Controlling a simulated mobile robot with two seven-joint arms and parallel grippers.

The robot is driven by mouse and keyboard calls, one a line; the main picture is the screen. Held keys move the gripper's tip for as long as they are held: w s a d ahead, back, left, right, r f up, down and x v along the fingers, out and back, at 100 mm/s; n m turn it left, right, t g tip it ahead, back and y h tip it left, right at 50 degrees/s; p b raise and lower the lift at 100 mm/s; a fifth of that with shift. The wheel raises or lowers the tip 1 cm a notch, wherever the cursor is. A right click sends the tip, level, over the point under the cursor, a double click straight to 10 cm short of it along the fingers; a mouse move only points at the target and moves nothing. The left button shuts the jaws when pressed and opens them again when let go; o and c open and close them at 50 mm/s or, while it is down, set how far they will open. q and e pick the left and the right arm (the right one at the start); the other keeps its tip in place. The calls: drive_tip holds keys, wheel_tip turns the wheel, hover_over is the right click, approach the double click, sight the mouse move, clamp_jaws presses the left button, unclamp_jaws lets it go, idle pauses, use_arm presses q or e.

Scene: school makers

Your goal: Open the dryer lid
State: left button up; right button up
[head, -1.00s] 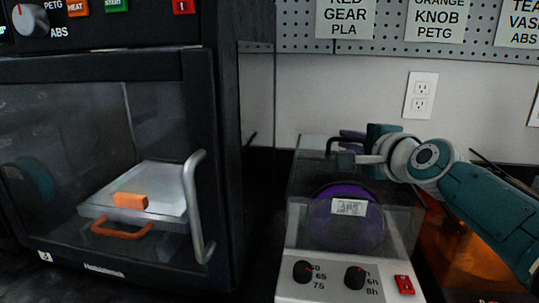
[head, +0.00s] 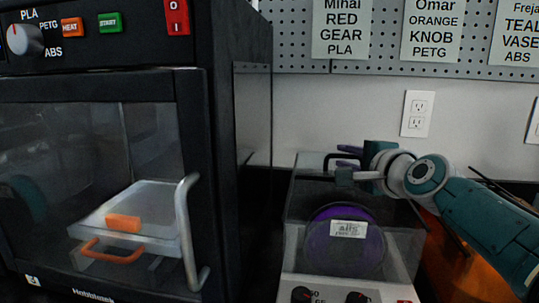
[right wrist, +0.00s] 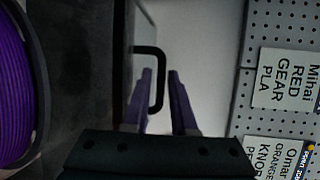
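The dryer (head: 405,250) is a pale box with a smoky see-through lid (head: 302,200), which is down. A purple spool (head: 328,245) with a white label shows inside. A black bar handle (head: 327,160) stands at the lid's top. My right gripper (head: 350,150) is at this handle, its arm coming in from the right. In the right wrist view, the two purple fingers of my right gripper (right wrist: 161,80) are apart, with the black handle (right wrist: 158,65) appearing between them; I cannot tell whether they touch it. My left gripper is not in view.
A large black printer (head: 90,90) with a glass door and grey handle (head: 187,230) stands close on the left. An orange see-through object (head: 450,265) is to the right, below my arm. A wall with an outlet (head: 416,114) and a pegboard (head: 290,40) is behind.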

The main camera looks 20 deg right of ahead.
drive_tip(key=shift+s+r+p, duration=0.2)
drive_tip(key=shift+s+p, duration=0.1)
drive_tip(key=shift+s, duration=0.1)
drive_tip(key=p+v, duration=0.3)
drive_tip(key=v, duration=0.6)
drive_tip(key=shift+a+f, duration=0.1)
drive_tip(key=shift+f, duration=0.05)
drive_tip(key=shift+w, duration=0.1)
